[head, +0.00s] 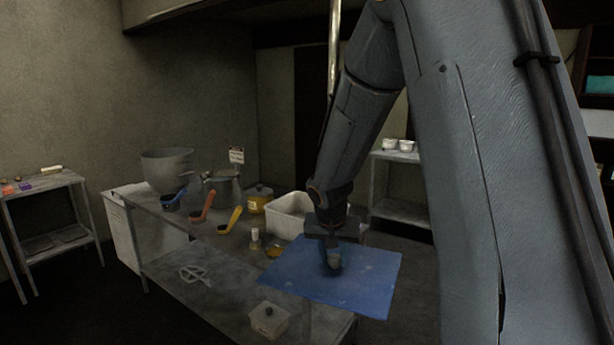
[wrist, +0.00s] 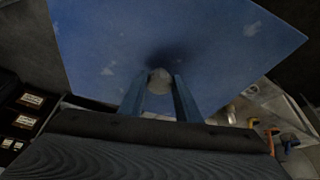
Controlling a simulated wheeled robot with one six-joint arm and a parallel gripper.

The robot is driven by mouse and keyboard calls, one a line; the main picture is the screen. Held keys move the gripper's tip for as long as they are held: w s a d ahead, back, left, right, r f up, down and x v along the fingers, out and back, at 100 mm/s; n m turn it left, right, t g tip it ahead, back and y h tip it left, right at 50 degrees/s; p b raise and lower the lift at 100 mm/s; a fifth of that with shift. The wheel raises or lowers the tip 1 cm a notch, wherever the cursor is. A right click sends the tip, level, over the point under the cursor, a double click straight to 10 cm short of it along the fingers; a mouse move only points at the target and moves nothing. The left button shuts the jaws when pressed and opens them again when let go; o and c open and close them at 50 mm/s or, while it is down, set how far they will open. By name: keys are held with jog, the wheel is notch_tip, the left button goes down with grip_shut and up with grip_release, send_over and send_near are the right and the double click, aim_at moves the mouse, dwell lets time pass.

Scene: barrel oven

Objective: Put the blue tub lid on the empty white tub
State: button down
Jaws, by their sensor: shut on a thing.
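The blue tub lid (head: 362,276) is a flat blue sheet-like square, held roughly level above the front right end of the bench. My gripper (head: 333,264) is above it, shut on the round grey knob at its middle. In the wrist view the knob (wrist: 160,82) sits between the two fingers, and the lid (wrist: 110,50) spreads out beyond them. The white tub (head: 288,226) stands on the bench behind and left of the lid, apart from it. Its right part is hidden by my arm, and its inside shows only partly.
The bench (head: 165,220) carries a grey pot (head: 168,168), several coloured scoops (head: 231,220), a yellow canister (head: 257,202) and a small bottle (head: 255,238). A small lidded box (head: 268,319) is at the lower front. Side tables stand left (head: 45,183) and behind right (head: 400,208).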

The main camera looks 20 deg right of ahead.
jog(key=w+d+r, duration=0.1)
jog(key=w+d, duration=0.2)
jog(key=w+d+m, duration=0.1)
jog(key=w+d, duration=0.2)
jog(key=w+d+r+m, duration=0.1)
jog(key=w+d, duration=0.3)
jog(key=shift+r+g, duration=0.3)
jog(key=shift+r, duration=0.05)
jog(key=shift+w, duration=0.1)
jog(key=shift+w+d+h, duration=0.1)
jog(key=shift+w+h, duration=0.05)
jog(key=shift+h, duration=0.15)
